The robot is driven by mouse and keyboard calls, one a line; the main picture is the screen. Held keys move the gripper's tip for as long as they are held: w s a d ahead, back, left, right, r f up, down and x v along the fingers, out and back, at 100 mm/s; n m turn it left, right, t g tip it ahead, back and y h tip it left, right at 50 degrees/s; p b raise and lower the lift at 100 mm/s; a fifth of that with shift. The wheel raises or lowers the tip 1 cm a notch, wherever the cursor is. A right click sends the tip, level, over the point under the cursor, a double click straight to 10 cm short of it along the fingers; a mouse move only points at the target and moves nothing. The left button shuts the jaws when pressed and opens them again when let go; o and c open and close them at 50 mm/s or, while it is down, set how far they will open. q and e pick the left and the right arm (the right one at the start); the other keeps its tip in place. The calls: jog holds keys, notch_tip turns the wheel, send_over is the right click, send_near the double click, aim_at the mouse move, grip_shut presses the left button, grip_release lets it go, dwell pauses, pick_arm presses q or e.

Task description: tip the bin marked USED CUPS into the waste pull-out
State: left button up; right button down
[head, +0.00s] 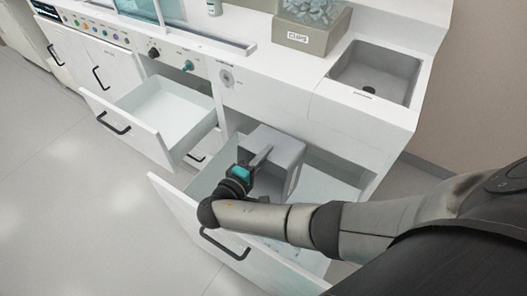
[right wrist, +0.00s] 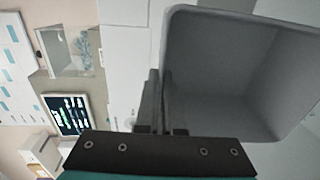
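A grey bin (head: 282,147) is held tilted over the open lower pull-out (head: 165,198), partly inside its outline. Its marking is not readable. The right wrist view shows the grey bin (right wrist: 235,75) from its open side, and the inside that shows looks empty. My right gripper (head: 261,157) is closed on the bin's wall; its fingers also show in the right wrist view (right wrist: 157,95), close together at the bin's edge. The pull-out's contents are mostly hidden by my right arm and the bin. My left gripper is not in view.
Another open drawer (head: 150,128) sticks out to the left of the pull-out. A box labelled CUPS (head: 298,38) with clear cups stands on the counter beside a sink (head: 378,70). The floor (head: 70,200) at the left is clear.

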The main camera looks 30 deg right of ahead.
dwell(0.3)
jog(key=d+y+p, duration=0.1)
jog(key=p, duration=0.1)
jog(key=w+d+g+y+p, duration=0.1)
jog(key=shift+f+y+p, duration=0.3)
jog(key=shift+f+p, duration=0.05)
jog(key=shift+f, duration=0.05)
jog(key=shift+w+d+f+g+y+p, duration=0.2)
jog(key=shift+g+y+p, duration=0.2)
jog(key=shift+g, duration=0.1)
jog(key=shift+d+f, duration=0.1)
jog(key=shift+f, duration=0.05)
